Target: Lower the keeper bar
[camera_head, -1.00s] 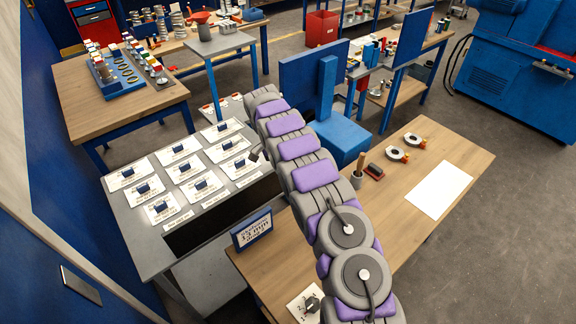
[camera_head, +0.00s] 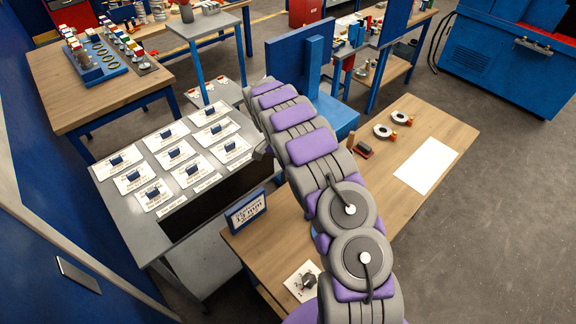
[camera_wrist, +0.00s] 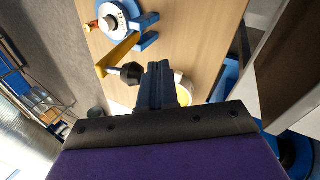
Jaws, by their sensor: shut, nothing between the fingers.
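My gripper (camera_wrist: 161,68) shows in the wrist view with its two blue-grey fingers shut together and nothing between them. A yellow bar (camera_wrist: 119,53) lies just beyond and left of the fingertips. A black knob (camera_wrist: 131,73) is close beside the left finger; I cannot tell if they touch. A blue holder (camera_wrist: 148,30) with a round white-and-grey part (camera_wrist: 112,16) is above the bar. The yellow bar may be the keeper bar, but I cannot be sure. In the head view my arm hides my gripper and this fixture.
A wooden bench (camera_head: 440,125) carries two ring-shaped parts (camera_head: 383,131), a white sheet (camera_head: 426,165) and a small sign (camera_head: 246,211). A grey table (camera_head: 125,225) with several labelled cards is to the left. Grey floor (camera_head: 500,240) is clear at right.

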